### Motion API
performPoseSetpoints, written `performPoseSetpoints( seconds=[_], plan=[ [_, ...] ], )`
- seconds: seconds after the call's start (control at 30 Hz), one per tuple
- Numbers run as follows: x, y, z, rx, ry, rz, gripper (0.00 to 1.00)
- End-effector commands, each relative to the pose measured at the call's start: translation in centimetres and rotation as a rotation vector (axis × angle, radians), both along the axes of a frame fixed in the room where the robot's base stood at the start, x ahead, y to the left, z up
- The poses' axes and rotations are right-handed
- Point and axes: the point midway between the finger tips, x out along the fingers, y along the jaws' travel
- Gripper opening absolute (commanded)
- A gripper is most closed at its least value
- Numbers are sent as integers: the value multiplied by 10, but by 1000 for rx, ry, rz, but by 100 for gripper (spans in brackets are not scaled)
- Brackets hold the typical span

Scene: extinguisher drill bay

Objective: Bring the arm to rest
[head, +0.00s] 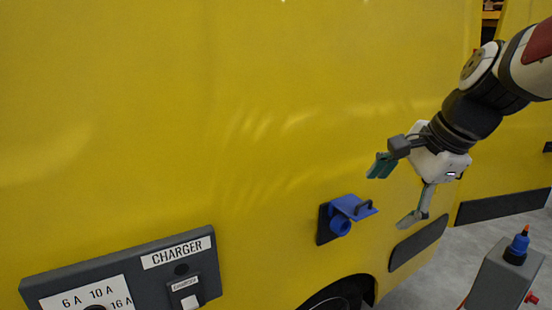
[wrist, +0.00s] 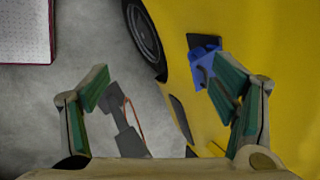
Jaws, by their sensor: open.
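My gripper (head: 397,192) is open and empty in the head view, held in front of the yellow vehicle side at the right. Its two green-padded fingers are spread wide, and they also show in the wrist view (wrist: 168,95). A blue socket with a raised flap (head: 345,214) sits on the yellow panel, left of my gripper and apart from it in the head view. In the wrist view the blue socket (wrist: 203,62) appears beyond the right finger, which partly covers it.
A dark charger box (head: 130,271) labelled CHARGER is at the lower left. A grey post (head: 506,280) with a blue, orange-tipped plug (head: 519,244) stands at the lower right. The yellow vehicle (head: 200,120) fills most of the view. Grey floor (wrist: 90,80) lies below my gripper.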

Motion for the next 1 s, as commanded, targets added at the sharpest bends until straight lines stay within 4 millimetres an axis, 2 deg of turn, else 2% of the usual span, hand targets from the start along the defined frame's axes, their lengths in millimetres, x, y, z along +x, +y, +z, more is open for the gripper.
performPoseSetpoints(
  seconds=[0.03, 0.2, 0.3, 0.43, 0.5, 0.63, 1.0],
  plan=[
    [-22, 7, 3, -68, -32, 109, 79],
    [-90, 20, -4, -336, -117, 505, 79],
    [-126, 22, -13, -495, -154, 727, 79],
    [-160, 22, -25, -665, -183, 959, 79],
    [-171, 20, -31, -733, -189, 1048, 79],
    [-183, 19, -37, -804, -194, 1142, 79],
    [-185, 18, -38, -817, -193, 1163, 79]
  ],
)
